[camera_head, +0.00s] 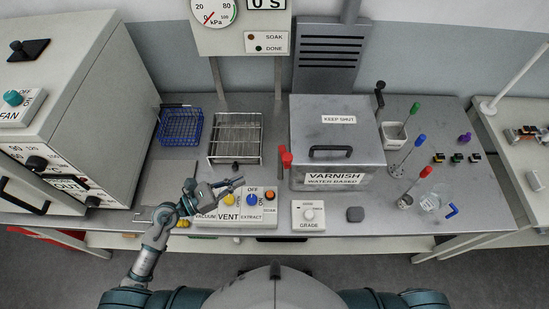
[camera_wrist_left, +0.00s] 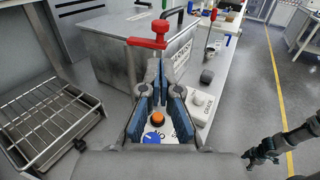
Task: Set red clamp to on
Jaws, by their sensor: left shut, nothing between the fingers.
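The red clamp (camera_head: 286,158) is a red T-shaped handle at the left front corner of the grey metal varnish box (camera_head: 335,125). In the left wrist view the red clamp (camera_wrist_left: 150,40) stands just beyond my fingertips, with its bar crosswise and a knob on top. My left gripper (camera_head: 238,183) is shut and empty, above the vent panel and left of the clamp, apart from it. Its blue-padded fingers (camera_wrist_left: 160,82) hide the clamp's lower part. An arm at the right of the left wrist view seems to be my right one; its gripper (camera_wrist_left: 252,157) is too small to read.
The vent panel (camera_head: 228,216) with yellow, blue and orange knobs lies below my left gripper. A wire rack (camera_head: 235,137) and blue basket (camera_head: 181,127) stand behind. A grade dial box (camera_head: 308,215) and a dark block (camera_head: 355,214) sit before the varnish box.

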